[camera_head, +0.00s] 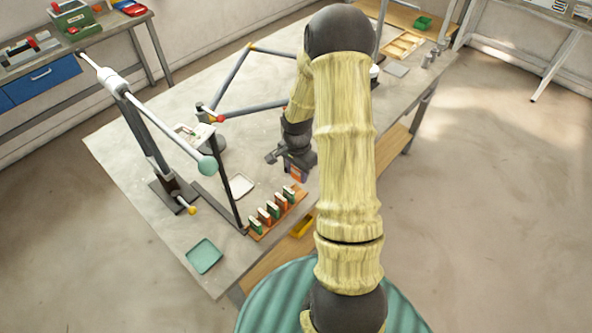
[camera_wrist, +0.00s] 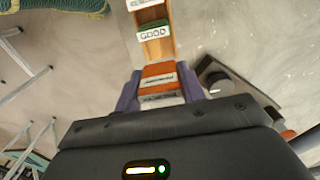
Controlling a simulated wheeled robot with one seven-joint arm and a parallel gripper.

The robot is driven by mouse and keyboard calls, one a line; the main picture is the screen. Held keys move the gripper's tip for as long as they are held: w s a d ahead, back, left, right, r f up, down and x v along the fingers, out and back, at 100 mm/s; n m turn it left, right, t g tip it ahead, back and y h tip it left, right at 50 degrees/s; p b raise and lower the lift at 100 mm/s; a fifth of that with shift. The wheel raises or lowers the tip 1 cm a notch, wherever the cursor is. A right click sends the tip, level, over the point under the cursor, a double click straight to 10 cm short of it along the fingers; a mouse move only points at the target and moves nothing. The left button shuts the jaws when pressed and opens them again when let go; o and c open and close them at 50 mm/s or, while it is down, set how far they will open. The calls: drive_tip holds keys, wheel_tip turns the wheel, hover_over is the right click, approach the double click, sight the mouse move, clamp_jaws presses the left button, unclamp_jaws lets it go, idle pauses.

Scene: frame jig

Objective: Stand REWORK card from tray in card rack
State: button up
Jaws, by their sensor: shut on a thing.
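My gripper (camera_head: 296,168) is shut on an orange card with a white label (camera_wrist: 158,74), at the far end of the card rack. In the wrist view the card sits between the two purple fingers of my gripper (camera_wrist: 160,88); its lettering is upside down and too small to read surely. The wooden card rack (camera_head: 262,236) stands near the table's front edge and holds several upright green and orange cards. A green card marked GOOD (camera_wrist: 153,32) stands in it, with bare rack between it and my held card. I cannot tell whether the held card touches the rack.
A teal tray (camera_head: 204,256) lies at the table's near left corner. A dark post (camera_head: 226,183) rises beside the rack, and a jointed frame with grey bars (camera_head: 237,76) stands behind.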

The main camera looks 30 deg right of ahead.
drive_tip(key=shift+w+f+b, duration=0.1)
drive_tip(key=shift+f+b, duration=2.5)
drive_tip(key=shift+f, duration=1)
drive_tip(key=shift+r, duration=0.1)
drive_tip(key=o, duration=1)
drive_tip(key=shift+o, duration=0.2)
wheel_tip(320, 180, up, 17)
drive_tip(key=shift+r+b, duration=0.2)
drive_tip(key=shift+b, duration=0.3)
